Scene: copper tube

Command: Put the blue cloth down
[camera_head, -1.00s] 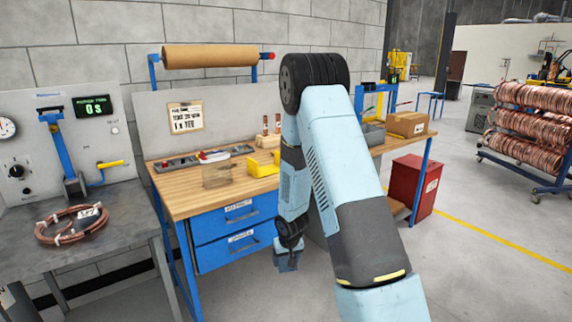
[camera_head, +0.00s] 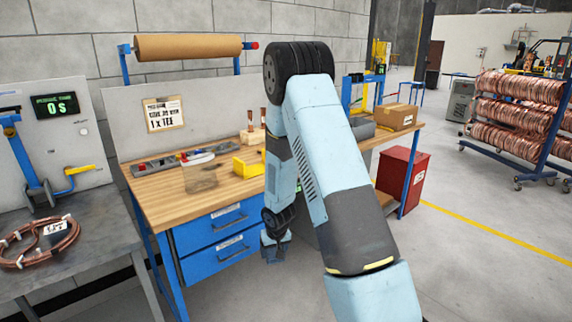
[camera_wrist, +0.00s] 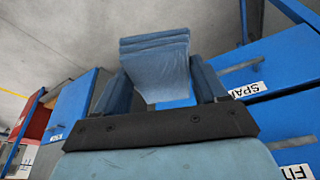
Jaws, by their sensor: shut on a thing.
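The blue cloth (camera_wrist: 158,68) is a folded, layered piece of fabric in the wrist view. My gripper (camera_wrist: 160,88) is shut on it, with a finger on each side and the cloth standing out beyond the fingertips. In the head view my gripper (camera_head: 275,250) hangs low in front of the bench's blue drawers, below the tabletop. The cloth cannot be made out clearly in the head view.
The wooden workbench (camera_head: 165,205) holds a yellow bin (camera_head: 249,165), a clear container (camera_head: 200,178) and a tool tray (camera_head: 160,166). Blue drawers (camera_head: 215,225) are close to my gripper. A red cabinet (camera_head: 403,178) stands right. A grey table (camera_head: 95,245) with coiled copper tube stands left.

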